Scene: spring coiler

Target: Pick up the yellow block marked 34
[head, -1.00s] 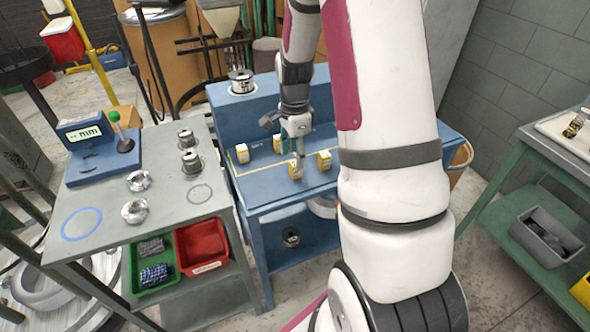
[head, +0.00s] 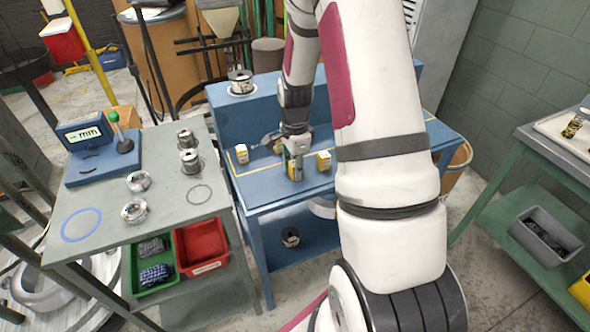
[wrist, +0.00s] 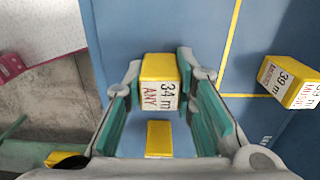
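The yellow block marked 34 (wrist: 160,68) has a white label and sits between the fingertips of my gripper (wrist: 159,75) in the wrist view. Both fingertips lie against its sides, with no clear gap. In the head view my gripper (head: 295,156) points down at the blue bench, over the block (head: 295,172), whose upper part is hidden by the fingers. I cannot tell whether the block is off the bench top.
A yellow block marked 39 (wrist: 293,82) lies to the right in the wrist view. Other yellow blocks stand on the blue bench at left (head: 241,153) and close to the right of my gripper (head: 323,160). A grey table (head: 190,215) with spools stands left.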

